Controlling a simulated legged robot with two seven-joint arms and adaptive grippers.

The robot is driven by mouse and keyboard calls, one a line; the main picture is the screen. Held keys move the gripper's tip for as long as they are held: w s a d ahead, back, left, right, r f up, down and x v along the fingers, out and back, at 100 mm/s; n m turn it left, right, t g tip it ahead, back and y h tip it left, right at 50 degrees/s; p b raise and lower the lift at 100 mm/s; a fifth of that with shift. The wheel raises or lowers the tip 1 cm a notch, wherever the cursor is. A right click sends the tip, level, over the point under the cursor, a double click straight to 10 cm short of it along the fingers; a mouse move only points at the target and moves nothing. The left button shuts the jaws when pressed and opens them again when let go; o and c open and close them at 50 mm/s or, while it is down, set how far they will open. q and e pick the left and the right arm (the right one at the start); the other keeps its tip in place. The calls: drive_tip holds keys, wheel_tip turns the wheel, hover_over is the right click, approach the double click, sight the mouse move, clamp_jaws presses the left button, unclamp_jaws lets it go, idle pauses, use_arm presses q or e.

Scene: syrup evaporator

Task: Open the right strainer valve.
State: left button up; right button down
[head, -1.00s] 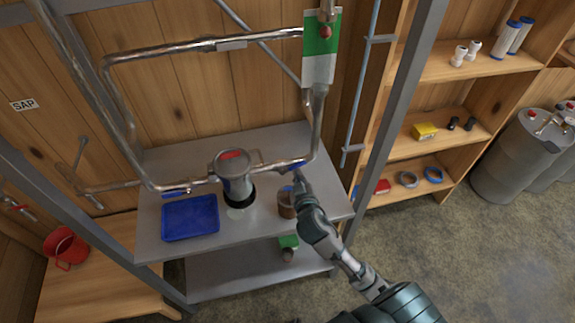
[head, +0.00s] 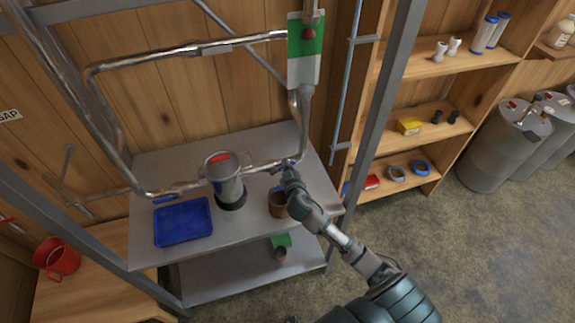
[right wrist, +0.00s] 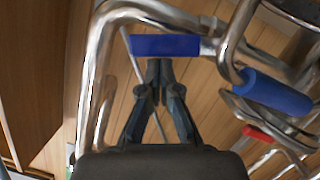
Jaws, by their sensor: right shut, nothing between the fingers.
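The steel strainer (head: 226,180) with a red mark on its lid stands in the pipe run over the metal table. The right strainer valve is on the pipe to its right, mostly hidden by my right gripper (head: 288,168) in the head view. In the right wrist view a blue valve handle (right wrist: 165,45) lies across the picture just beyond my right fingertips (right wrist: 160,68). The fingers are shut and empty, and I cannot tell whether they touch the handle. A second blue handle (right wrist: 270,92) shows at the right there. My left gripper is out of view.
A blue tray (head: 183,222) and a brown cup (head: 277,206) stand on the table (head: 150,165). Steel pipes run around the valve. A metal post (head: 385,110) rises right of my arm, before wooden shelves (head: 410,128). A red jug (head: 58,258) is at lower left.

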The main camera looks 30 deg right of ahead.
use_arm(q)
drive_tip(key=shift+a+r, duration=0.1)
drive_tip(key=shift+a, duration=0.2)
use_arm(e)
drive_tip(key=d+f+m, duration=0.1)
drive_tip(key=f+m+y, duration=0.1)
drive_tip(key=m, duration=0.1)
drive_tip(key=shift+s+d, duration=0.15)
drive_tip(key=shift+d, duration=0.25)
drive_tip(key=shift+a, duration=0.1)
wheel_tip(320, 180, up, 5)
drive_tip(key=p, duration=0.5)
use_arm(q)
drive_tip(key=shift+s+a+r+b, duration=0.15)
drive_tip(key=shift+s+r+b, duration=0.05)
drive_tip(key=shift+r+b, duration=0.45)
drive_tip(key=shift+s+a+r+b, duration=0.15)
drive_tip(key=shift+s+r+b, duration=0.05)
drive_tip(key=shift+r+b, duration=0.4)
use_arm(e)
drive_tip(key=f+v, duration=0.1)
drive_tip(key=v, duration=0.8)
drive_tip(key=shift+s+d, duration=0.2)
drive_tip(key=shift+s, duration=0.3)
